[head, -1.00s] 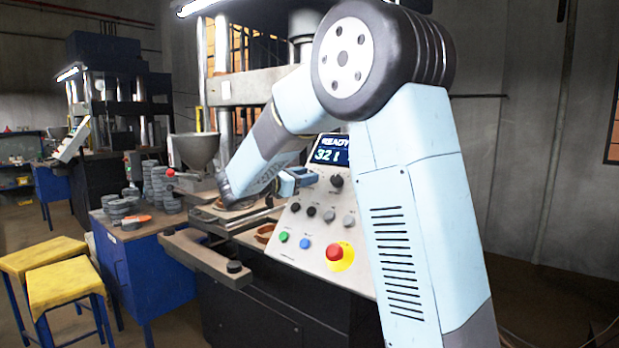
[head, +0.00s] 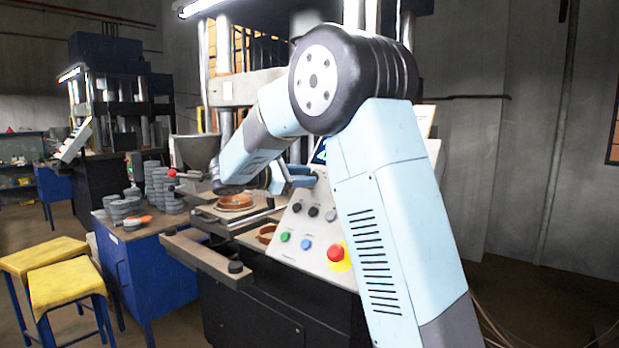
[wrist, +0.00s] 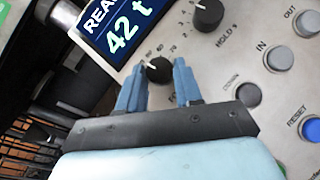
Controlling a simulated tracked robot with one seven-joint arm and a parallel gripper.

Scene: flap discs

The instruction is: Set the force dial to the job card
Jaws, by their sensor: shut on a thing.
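The force dial (wrist: 158,68) is a black knob with a white pointer line and a printed number scale, on the grey sloping control panel (wrist: 215,65). My gripper (wrist: 159,72) has its blue fingers on either side of the dial and is shut on it. The display (wrist: 115,30) beside it reads 42 t, with part of READY above. In the head view my gripper (head: 299,178) is at the panel's upper left, and my arm hides most of the display. A pale card-like sheet (head: 425,119) shows behind my arm; its writing is not readable.
The HOLD knob (wrist: 208,14), the IN button (wrist: 279,59) and the blue RESET button (wrist: 311,130) are close to my gripper. A red emergency button (head: 335,252) is lower on the panel. Stacked grey discs (head: 160,185) stand on the blue bench at left.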

